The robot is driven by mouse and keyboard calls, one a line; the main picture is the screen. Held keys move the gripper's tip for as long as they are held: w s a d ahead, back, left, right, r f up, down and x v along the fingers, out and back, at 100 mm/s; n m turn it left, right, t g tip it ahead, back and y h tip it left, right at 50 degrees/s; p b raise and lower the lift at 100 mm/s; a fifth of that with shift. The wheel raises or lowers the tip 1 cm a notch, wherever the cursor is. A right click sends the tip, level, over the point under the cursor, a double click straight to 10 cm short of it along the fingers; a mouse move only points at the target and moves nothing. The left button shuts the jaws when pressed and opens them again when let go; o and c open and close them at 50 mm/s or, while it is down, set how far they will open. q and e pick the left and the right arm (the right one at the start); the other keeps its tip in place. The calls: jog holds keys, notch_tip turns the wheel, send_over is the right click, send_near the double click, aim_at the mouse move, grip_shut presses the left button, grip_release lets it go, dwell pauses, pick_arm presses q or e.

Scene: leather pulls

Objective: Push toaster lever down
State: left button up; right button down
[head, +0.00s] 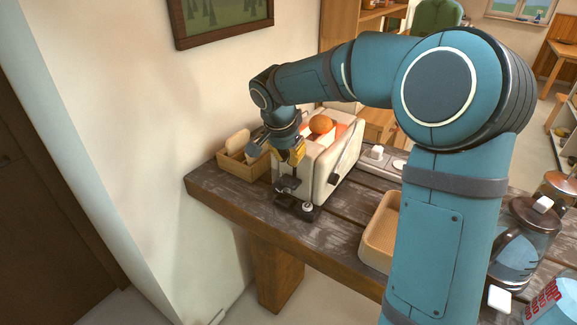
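My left gripper is not in view.
A wooden box (243,167) with bread-like items stands left of the toaster. A light tray (378,235), a glass jug (524,240) and a white cube (499,299) are to the right, partly behind my arm. The table's near left edge is clear.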

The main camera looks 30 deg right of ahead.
jog(key=v, duration=0.6)
jog(key=shift+d+r, duration=0.3)
jog(key=shift+r, duration=0.05)
